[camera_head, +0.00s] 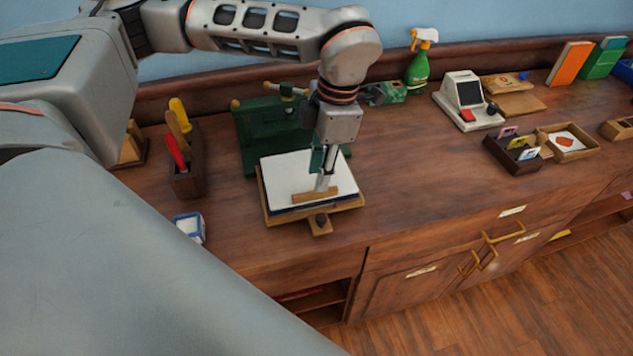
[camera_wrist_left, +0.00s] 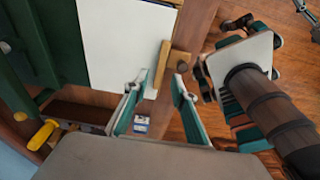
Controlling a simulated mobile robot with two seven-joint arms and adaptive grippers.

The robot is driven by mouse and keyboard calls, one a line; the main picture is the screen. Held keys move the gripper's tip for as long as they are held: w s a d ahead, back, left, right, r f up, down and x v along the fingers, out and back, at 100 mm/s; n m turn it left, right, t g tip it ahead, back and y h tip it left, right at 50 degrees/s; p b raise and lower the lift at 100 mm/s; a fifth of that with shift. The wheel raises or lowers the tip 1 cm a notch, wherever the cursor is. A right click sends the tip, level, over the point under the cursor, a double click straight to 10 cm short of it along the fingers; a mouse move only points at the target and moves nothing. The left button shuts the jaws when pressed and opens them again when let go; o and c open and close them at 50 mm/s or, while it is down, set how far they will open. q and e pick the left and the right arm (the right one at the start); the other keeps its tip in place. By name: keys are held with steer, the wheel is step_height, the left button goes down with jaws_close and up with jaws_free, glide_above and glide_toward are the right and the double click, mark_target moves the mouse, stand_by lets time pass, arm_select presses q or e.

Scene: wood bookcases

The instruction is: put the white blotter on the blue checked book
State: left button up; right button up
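The white blotter (camera_head: 290,172) is a flat white sheet with a wooden strip (camera_head: 315,196) along its front edge. It lies on a dark blue layer (camera_head: 335,205), seen only as a thin edge; this looks like the blue checked book, but no checks show. Both rest on a wooden tray (camera_head: 262,200) with a front knob. My left gripper (camera_head: 322,188) points down at the strip. In the left wrist view the blotter (camera_wrist_left: 118,45) fills the upper middle, and my left gripper (camera_wrist_left: 160,80) has its fingers apart around the strip's end.
A green press (camera_head: 255,130) stands right behind the tray. A wooden tool holder (camera_head: 187,182) and a small blue-and-white item (camera_head: 189,228) are at left. A spray bottle (camera_head: 418,68), a card reader (camera_head: 465,98) and small boxes (camera_head: 515,155) are at right. The counter between is clear.

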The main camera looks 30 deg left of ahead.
arm_select(q)
step_height(320, 180, up, 7)
steer(key=shift+w+d, duration=0.35)
steer(key=shift+w, duration=0.05)
steer(key=shift+s, duration=0.1)
stand_by(0.3)
